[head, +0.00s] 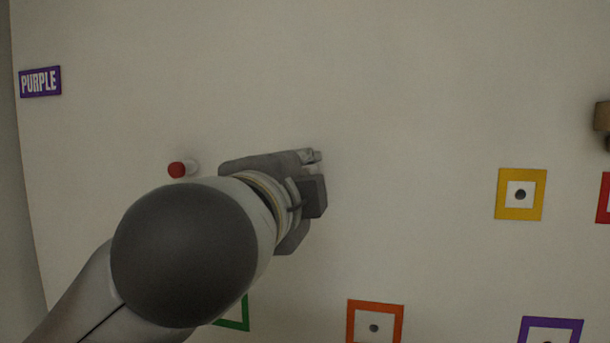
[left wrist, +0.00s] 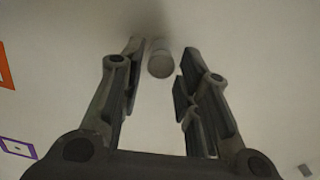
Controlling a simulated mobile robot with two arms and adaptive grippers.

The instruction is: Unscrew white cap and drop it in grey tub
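The grey tub is in neither view. My right gripper is not in view.
A red-tipped peg (head: 177,169) sticks out of the wall left of my gripper. Yellow (head: 506,207), orange (head: 374,304) and purple (head: 552,323) square frames are right and below. A purple sign (head: 40,82) reads PURPLE. The wall above my gripper is bare.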

